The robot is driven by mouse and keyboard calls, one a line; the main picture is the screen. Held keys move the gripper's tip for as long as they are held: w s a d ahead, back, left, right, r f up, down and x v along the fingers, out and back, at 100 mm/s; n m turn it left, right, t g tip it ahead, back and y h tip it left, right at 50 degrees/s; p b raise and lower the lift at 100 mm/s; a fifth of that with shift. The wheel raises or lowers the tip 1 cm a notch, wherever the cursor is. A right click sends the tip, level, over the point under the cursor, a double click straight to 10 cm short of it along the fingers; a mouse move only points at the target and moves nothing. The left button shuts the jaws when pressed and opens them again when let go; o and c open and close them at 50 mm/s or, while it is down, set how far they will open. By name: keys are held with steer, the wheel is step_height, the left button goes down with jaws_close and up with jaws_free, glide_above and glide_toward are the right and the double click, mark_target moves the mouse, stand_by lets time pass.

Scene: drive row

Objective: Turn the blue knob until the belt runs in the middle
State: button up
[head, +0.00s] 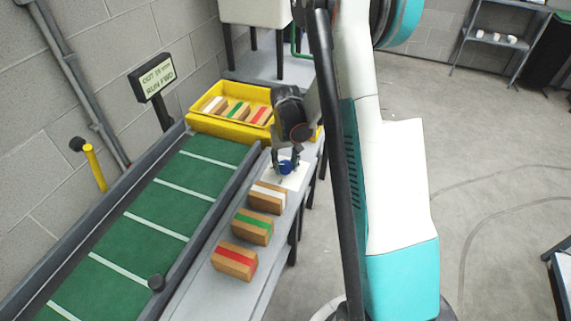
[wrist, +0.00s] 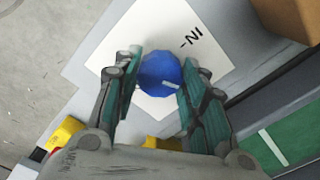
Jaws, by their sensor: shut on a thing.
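The blue knob (wrist: 158,74) sits on a white card marked "IN-" (wrist: 207,38), which appears upside down in the wrist view. A short white mark on the knob points to the right there. My gripper (wrist: 161,62) is shut on the knob, one finger on each side. In the head view my gripper (head: 284,158) reaches down onto the knob (head: 287,168) beside the conveyor. The green belt (head: 158,215) with white cross stripes lies between dark rails. Its exact sideways position is hard to judge. A sign (head: 157,77) reads "OUT", an unclear number in mm, and "RUN FWD".
Cartons with white (head: 268,197), green (head: 253,226) and red (head: 235,260) stripes stand on the grey ledge near the knob. A yellow bin (head: 205,124) with cartons stands at the belt's far end. A yellow post (head: 95,167) is at left. Open floor lies right.

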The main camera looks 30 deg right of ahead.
mark_target(286, 164)
steer(key=n+b, duration=0.1)
steer(key=n, duration=0.4)
steer(key=shift+n, duration=0.3)
stand_by(0.4)
steer(key=o, duration=1.1)
steer(key=shift+c, duration=0.2)
step_height(286, 164, up, 12)
